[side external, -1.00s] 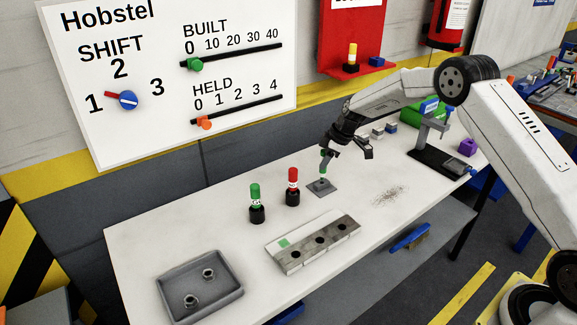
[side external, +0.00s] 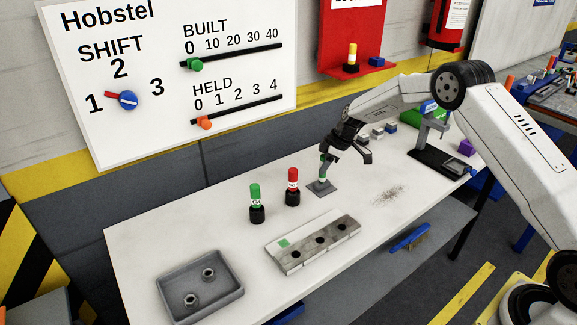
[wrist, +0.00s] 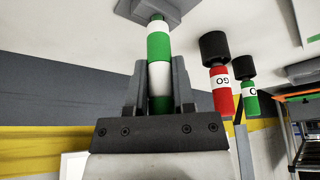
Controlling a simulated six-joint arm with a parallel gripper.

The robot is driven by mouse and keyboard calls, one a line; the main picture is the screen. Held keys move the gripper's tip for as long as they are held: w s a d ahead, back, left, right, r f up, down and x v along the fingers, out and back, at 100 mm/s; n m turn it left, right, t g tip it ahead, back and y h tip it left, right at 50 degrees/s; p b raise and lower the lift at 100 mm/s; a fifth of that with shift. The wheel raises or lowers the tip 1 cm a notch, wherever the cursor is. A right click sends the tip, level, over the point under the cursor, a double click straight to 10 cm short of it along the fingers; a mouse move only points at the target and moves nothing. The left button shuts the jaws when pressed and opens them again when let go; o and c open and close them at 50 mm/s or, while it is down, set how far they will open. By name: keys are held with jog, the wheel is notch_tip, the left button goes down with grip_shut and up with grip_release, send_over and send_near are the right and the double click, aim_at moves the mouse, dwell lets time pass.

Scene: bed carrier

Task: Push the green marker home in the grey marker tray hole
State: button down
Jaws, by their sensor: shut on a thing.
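The green marker (wrist: 159,42), with white bands, is between the fingers of my gripper (wrist: 159,90) in the wrist view. My gripper (side external: 325,160) is shut on it and stands over the grey marker tray (side external: 330,190) in the side view. The tray (wrist: 133,8) is at the top of the wrist view, and the marker's far end meets it there. The hole is hidden by the marker, so I cannot tell how deep the marker sits. The marker looks about upright in the side view.
A red marker (side external: 293,180) and another green marker (side external: 255,195) stand in black holders left of the tray. A block with several holes (side external: 312,250) lies in front. A grey tray with nuts (side external: 228,262) is at the front left. Bare bench lies right of the marker tray.

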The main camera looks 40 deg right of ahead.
jog(key=shift+f, duration=0.4)
jog(key=shift+c, duration=1.9)
grip_release()
jog(key=shift+r, duration=0.1)
jog(key=v, duration=0.7)
jog(key=shift+r, duration=0.25)
jog(key=shift+s+d, duration=0.1)
jog(key=shift+s, duration=0.05)
jog(key=s+a+r+m+h, duration=0.1)
jog(key=s+a+m, duration=0.2)
jog(key=s, duration=0.7)
jog(key=s+a+r+m+h, duration=0.1)
jog(key=s+a+m, duration=0.2)
jog(key=s, duration=0.7)
jog(key=s+a+m+h, duration=0.1)
jog(key=s+a+m, duration=0.2)
jog(key=s, duration=0.7)
jog(key=shift+s+a+r+g, duration=0.2)
jog(key=shift+a+r+g, duration=0.15)
jog(key=shift+a, duration=0.35)
